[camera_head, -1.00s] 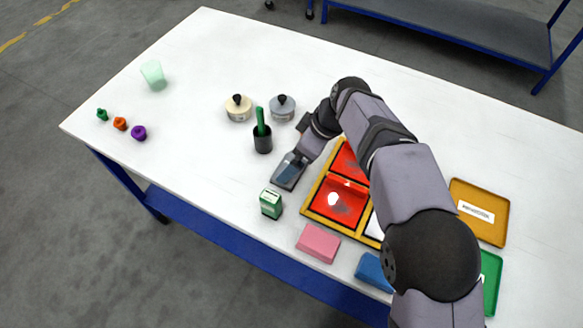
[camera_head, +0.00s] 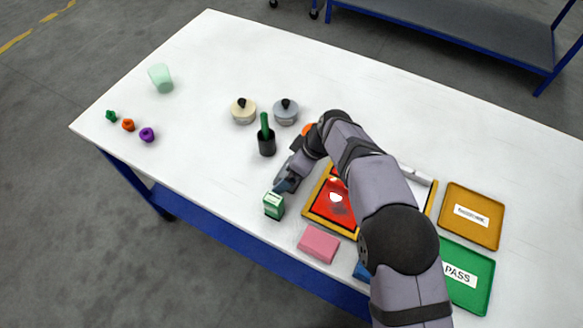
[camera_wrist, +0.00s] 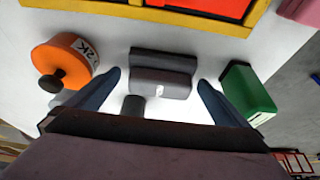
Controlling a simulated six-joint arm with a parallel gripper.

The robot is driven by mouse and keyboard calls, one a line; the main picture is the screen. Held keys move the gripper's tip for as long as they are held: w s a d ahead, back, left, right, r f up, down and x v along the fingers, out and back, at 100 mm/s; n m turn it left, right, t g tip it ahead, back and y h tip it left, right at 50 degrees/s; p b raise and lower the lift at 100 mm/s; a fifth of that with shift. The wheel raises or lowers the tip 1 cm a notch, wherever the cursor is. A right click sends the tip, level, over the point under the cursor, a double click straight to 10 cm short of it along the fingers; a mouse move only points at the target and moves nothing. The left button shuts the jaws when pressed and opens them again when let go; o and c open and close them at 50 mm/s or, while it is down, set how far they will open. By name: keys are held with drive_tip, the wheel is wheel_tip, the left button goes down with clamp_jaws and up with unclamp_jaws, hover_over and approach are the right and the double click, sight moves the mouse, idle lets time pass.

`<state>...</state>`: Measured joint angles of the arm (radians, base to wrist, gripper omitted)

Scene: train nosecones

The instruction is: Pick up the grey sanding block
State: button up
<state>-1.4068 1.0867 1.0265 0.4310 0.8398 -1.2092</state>
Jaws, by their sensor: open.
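The grey sanding block (camera_wrist: 160,82) shows in the wrist view as a dark grey, two-part block with a small white mark. It lies on the white table between my fingertips and a little beyond them. My gripper (camera_wrist: 160,82) is open, with a dark blue finger on either side and nothing held. In the head view my gripper (camera_head: 285,184) is low over the table, beside the green box (camera_head: 273,206) and left of the yellow-framed case (camera_head: 312,206). The block is hidden by the gripper there. I cannot tell whether the fingers touch it.
The green box (camera_wrist: 249,92) is close right of my fingers; an orange knobbed pot (camera_wrist: 62,66) is close left. A black holder (camera_head: 266,144) with a green-handled tool stands behind. A pink block (camera_head: 319,244) and green PASS tray (camera_head: 470,290) lie right. The table's left middle is clear.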

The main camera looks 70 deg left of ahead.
drive_tip(key=shift+s+a+f, duration=0.1)
drive_tip(key=shift+f, duration=0.15)
drive_tip(key=c, duration=1.2)
wheel_tip(320, 180, up, 10)
drive_tip(key=b, duration=0.3)
